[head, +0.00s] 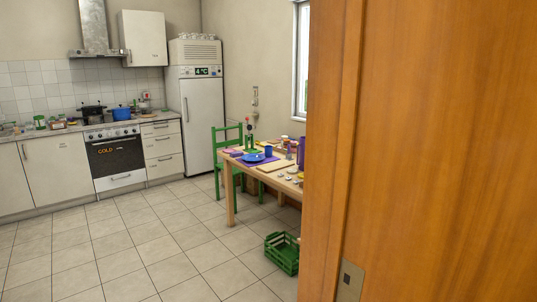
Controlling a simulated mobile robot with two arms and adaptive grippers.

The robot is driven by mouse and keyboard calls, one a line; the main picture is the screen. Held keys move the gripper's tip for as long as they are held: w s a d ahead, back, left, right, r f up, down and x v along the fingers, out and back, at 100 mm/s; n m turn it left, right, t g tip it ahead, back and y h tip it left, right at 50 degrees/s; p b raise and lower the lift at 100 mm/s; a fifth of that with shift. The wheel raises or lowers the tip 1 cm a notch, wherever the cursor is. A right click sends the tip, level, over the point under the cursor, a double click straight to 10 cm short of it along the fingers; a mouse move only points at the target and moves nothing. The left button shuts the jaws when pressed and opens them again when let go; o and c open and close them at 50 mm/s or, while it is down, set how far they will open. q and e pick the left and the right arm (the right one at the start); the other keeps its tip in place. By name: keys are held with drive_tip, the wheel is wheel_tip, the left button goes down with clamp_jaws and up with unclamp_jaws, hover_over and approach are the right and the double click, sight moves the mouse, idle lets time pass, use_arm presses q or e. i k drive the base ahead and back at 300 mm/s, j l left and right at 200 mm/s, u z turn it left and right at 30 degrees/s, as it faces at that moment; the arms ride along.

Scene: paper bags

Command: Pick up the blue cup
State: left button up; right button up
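The blue cup (268,151) stands upright on the wooden table (247,169), beside a blue plate (253,158) on a purple mat. It is small and distant in the head view. Neither of my grippers is in view, and nothing shows touching the cup.
A wooden door or frame (430,150) fills the right side close by and hides part of the table. A green crate (282,254) lies on the floor. The tiled floor (130,250) ahead and left is clear.

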sight(267, 149)
drive_tip(key=i+j+u, duration=0.3)
drive_tip(key=i, duration=0.3)
drive_tip(key=i+j+u, duration=0.3)
drive_tip(key=i, duration=0.35)
drive_tip(key=i+u, duration=0.35)
drive_tip(key=i, duration=0.25)
drive_tip(key=i+l+z, duration=0.2)
drive_tip(key=i+z, duration=0.2)
drive_tip(key=i, duration=0.25)
drive_tip(key=i+z, duration=0.4)
drive_tip(key=i, duration=0.2)
drive_tip(key=i+j+z, duration=0.25)
drive_tip(key=i+z, duration=0.2)
drive_tip(key=i, duration=0.2)
